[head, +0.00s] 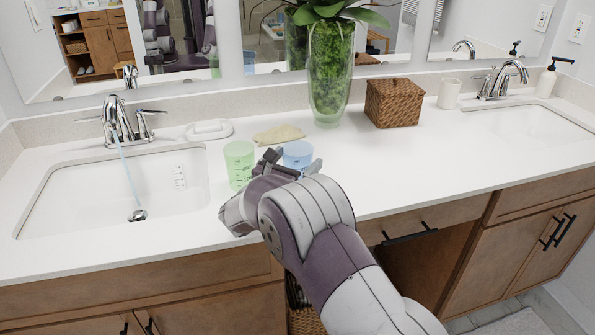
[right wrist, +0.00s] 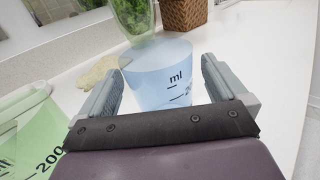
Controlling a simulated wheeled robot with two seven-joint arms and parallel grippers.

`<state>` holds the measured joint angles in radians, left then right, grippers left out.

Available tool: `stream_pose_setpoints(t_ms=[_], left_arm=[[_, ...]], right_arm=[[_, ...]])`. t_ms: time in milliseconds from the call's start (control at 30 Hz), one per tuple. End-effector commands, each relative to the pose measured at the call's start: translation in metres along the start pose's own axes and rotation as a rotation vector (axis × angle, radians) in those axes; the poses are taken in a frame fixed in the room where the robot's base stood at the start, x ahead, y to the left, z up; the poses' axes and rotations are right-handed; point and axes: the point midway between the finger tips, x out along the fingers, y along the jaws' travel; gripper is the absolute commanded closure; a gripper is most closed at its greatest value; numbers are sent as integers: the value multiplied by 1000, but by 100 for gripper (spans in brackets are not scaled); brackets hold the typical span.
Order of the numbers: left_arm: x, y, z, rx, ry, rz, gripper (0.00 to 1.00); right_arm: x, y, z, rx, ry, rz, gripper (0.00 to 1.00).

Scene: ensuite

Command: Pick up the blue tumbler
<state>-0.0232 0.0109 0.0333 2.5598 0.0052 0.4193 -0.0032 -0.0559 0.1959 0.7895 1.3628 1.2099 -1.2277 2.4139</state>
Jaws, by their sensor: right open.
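The blue tumbler (head: 297,153) stands upright on the white counter, partly hidden behind my right gripper in the head view. In the right wrist view the blue tumbler (right wrist: 160,75) shows its "ml" marking and sits between the two fingers. My right gripper (head: 291,163) is open, with one finger on each side of the tumbler; in the right wrist view the gripper (right wrist: 162,85) shows a gap at both sides of the tumbler. The tumbler's lower part is hidden by the gripper's palm. My left gripper is not in view.
A green tumbler (head: 239,165) stands just left of my right gripper. A running sink (head: 110,195) is at left. Counter to the right is clear.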

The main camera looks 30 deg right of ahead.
Motion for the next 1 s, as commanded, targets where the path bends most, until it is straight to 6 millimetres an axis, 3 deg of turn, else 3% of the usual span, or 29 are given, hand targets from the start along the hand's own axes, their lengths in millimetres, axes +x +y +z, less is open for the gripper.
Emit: stream_pose_setpoints(t_ms=[100,333,500,833,1000], left_arm=[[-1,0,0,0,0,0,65],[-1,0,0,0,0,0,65],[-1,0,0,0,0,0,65],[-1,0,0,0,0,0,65],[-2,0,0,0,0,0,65]], right_arm=[[13,0,-1,-3,1,0,1],[15,0,-1,-2,1,2,5],[14,0,-1,-2,1,2,57],[14,1,2,-2,0,2,57],[14,1,21,2,0,2,57]])
